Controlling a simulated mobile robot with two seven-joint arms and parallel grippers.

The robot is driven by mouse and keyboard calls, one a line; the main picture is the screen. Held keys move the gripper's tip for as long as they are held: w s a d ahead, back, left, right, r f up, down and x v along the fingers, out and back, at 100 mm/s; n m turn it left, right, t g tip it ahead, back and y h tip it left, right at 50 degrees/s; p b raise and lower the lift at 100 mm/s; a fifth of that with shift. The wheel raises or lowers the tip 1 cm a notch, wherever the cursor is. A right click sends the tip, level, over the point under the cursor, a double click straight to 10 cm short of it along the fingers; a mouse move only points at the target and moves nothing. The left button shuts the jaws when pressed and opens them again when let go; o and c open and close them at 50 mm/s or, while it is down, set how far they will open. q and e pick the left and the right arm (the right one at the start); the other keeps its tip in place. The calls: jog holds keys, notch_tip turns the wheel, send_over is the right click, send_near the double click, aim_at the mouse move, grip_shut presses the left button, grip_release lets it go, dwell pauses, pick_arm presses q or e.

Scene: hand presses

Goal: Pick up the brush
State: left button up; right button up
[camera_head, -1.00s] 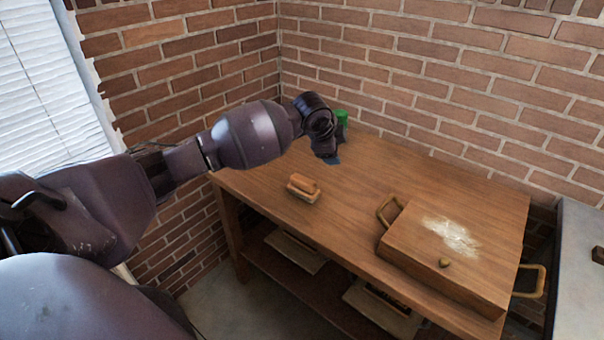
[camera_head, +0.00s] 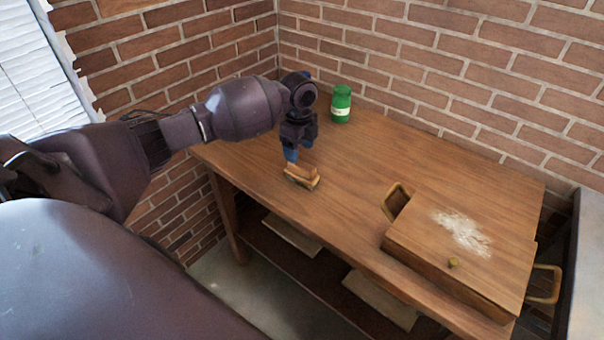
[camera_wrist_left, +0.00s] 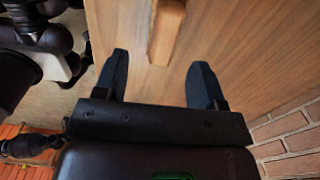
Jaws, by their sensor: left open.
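The brush (camera_head: 303,176) is a small wooden block with a raised wooden handle, lying near the front left edge of the wooden table. My left gripper (camera_head: 297,158) points down just behind and above it. In the left wrist view the gripper (camera_wrist_left: 158,82) is open and empty, its two blue fingers apart. The brush handle (camera_wrist_left: 166,32) shows beyond the fingertips, roughly between their lines, cut off by the top edge of that view. I cannot tell the exact height of the fingers over the brush. My right gripper is not in view.
A green jar (camera_head: 341,104) stands at the back left of the table (camera_head: 365,165). A wooden board (camera_head: 440,232) with brass-coloured handles and a white powdery patch lies at the right. Brick walls close off the back and left. The table's middle is clear.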

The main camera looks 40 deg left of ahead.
aim_at(302, 164)
pick_arm(q)
jog(key=shift+w+d+f+b, duration=0.1)
jog(key=shift+w+f+b, duration=0.15)
jog(key=shift+f, duration=1.45)
jog(key=shift+w+d+f+b, duration=0.1)
jog(key=shift+f+b, duration=0.1)
jog(key=shift+f, duration=1.45)
jog(key=shift+c, duration=0.5)
jog(key=c, duration=0.9)
